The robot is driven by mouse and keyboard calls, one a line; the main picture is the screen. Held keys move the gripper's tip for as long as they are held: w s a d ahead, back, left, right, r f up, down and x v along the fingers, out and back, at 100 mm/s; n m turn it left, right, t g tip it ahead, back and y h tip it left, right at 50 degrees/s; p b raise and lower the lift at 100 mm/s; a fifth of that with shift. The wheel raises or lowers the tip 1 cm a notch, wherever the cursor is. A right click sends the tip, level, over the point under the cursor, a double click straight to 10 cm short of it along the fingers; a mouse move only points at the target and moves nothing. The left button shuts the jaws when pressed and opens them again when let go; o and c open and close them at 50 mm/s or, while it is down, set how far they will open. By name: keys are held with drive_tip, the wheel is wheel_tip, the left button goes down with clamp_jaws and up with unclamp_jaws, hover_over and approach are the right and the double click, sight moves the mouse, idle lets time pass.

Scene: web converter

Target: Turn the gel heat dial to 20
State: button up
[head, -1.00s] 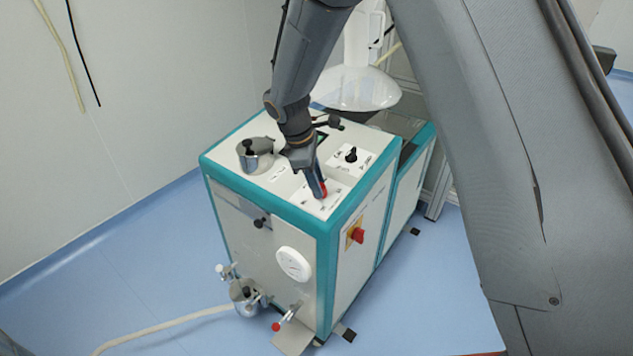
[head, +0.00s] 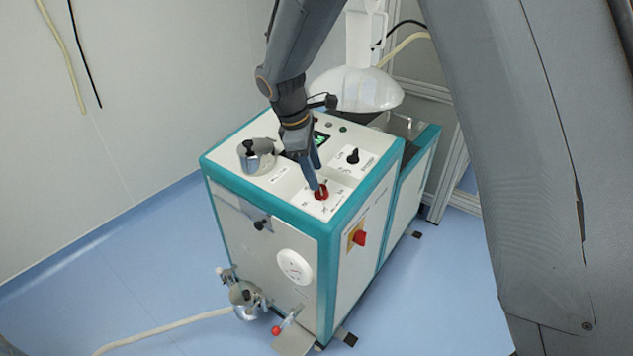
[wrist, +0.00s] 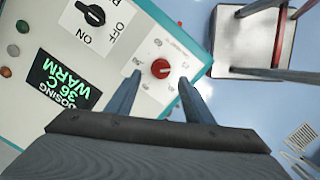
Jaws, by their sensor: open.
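The red dial (head: 322,192) sits on a white label plate at the front corner of the machine's top. My gripper (head: 317,184) is over that corner, pointing down at the dial. In the wrist view my gripper (wrist: 160,77) is open, with one blue-grey finger on each side of the dial and visible gaps to it. I cannot tell whether the fingertips are level with the dial or above it.
A black ON/OFF knob (wrist: 91,13) is beside the dial plate. A display (wrist: 66,81) reads DOSING 36 C WARM. A metal pot (head: 256,157) stands on the machine top, and a red switch (head: 359,238) is on its side. Blue floor (head: 100,270) is open at left.

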drive_tip(key=shift+v, duration=1.5)
